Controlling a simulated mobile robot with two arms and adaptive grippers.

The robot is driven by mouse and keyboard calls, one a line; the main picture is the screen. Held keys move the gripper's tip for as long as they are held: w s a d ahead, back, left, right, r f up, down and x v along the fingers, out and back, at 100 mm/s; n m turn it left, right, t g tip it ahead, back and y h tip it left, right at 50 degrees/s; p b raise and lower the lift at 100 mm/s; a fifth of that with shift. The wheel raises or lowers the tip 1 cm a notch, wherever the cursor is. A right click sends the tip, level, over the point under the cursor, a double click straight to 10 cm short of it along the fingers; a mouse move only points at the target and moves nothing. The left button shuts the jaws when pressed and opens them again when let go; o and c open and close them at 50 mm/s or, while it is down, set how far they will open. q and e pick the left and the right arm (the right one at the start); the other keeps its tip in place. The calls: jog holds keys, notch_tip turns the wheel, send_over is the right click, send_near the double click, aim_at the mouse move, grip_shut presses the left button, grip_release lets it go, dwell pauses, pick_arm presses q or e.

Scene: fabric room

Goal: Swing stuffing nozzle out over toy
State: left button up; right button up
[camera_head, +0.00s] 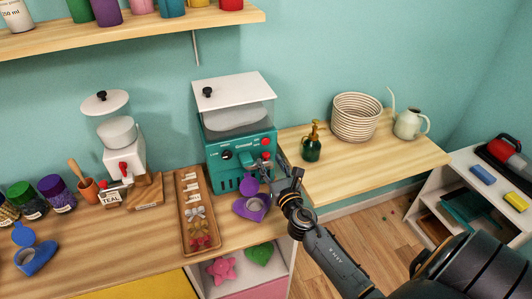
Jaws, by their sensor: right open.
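The teal stuffing machine (225,146) with a white lidded hopper stands on the wooden counter. A small metal nozzle (261,165) shows at its front right, near my right gripper. A purple toy (253,208), heart-shaped with a round upper part, lies on the counter just in front of the machine. My right gripper (284,172) is open, close to the machine's right front edge and the nozzle; I cannot tell if it touches either. Its fingers partly overlap the machine in the picture. My left gripper is not in view.
A wooden tray (183,190) with small bows lies left of the machine. A white dispenser (124,158) stands further left, a blue toy (37,258) at far left. A green bottle (312,146), basket (356,119) and watering can (409,124) stand at right.

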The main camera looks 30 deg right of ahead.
aim_at(267, 157)
jog(key=shift+x, duration=2.35)
